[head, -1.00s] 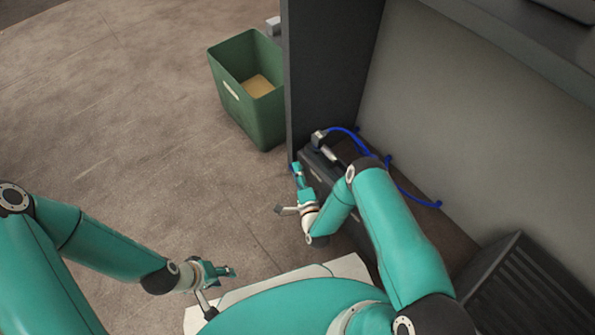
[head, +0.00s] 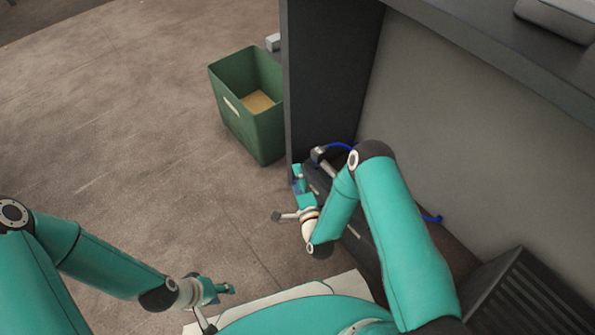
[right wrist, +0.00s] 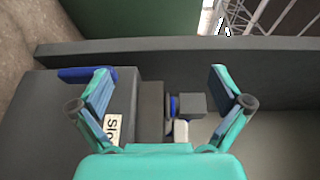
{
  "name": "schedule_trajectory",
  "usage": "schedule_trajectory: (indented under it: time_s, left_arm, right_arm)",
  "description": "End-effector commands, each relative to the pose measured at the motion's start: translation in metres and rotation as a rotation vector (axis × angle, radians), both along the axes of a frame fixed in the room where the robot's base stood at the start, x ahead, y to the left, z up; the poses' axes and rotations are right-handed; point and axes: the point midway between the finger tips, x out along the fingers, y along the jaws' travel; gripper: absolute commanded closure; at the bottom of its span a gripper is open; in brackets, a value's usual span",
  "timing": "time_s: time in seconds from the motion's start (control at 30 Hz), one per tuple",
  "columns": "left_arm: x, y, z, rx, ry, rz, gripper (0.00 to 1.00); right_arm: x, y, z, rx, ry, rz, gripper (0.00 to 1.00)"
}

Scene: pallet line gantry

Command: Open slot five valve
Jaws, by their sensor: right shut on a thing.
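My right gripper (right wrist: 160,95) is at the dark slot unit (right wrist: 45,115), its two fingers set well apart on either side of the valve fitting (right wrist: 152,108). The fitting has a grey block, a blue ring and a small white part. A blue bar (right wrist: 70,74) passes behind the left finger. Which part the fingers grip is not clear. In the head view the right gripper (head: 287,196) is beside the unit. My left gripper (head: 217,306) is open and empty, low over the floor.
A green bin (head: 266,125) with a tan item inside stands beyond the dark upright panel (head: 320,75). A blue hose (head: 341,147) runs behind my right arm. A dark slatted box (head: 525,295) is at lower right. The floor at left is clear.

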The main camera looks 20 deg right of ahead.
Motion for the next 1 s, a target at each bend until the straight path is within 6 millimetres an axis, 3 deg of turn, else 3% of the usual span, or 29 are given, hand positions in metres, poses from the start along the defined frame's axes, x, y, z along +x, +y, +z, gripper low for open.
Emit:
schedule_trajectory:
  time_s: [0.03,0.07,0.33,0.37,0.4,0.43,1.0]
  left_arm:
    - [0.000,0.000,0.000,0.000,0.000,0.000,0.60]
    - [0.000,0.000,0.000,0.000,0.000,0.000,0.60]
    - [0.000,0.000,0.011,0.000,0.000,0.000,0.60]
    - [0.000,0.000,0.013,0.000,0.000,0.000,0.60]
    - [0.000,0.000,0.016,0.000,0.000,0.000,0.60]
    - [0.000,0.000,0.018,0.000,0.000,0.000,0.60]
    - [0.000,0.000,0.053,0.000,0.000,0.000,0.60]
  right_arm:
    - [0.014,-0.005,0.022,-0.008,-0.073,-0.010,0.28]
    - [0.004,0.002,0.008,0.001,-0.021,0.006,0.28]
    - [0.003,0.005,0.018,0.001,-0.020,0.005,0.32]
    - [0.003,0.005,0.021,0.001,-0.021,0.005,0.37]
    - [0.002,0.006,0.023,0.001,-0.020,0.004,0.54]
    - [0.002,0.007,0.024,0.001,-0.018,0.004,0.61]
    - [-0.006,0.021,0.056,0.001,-0.002,0.002,0.61]
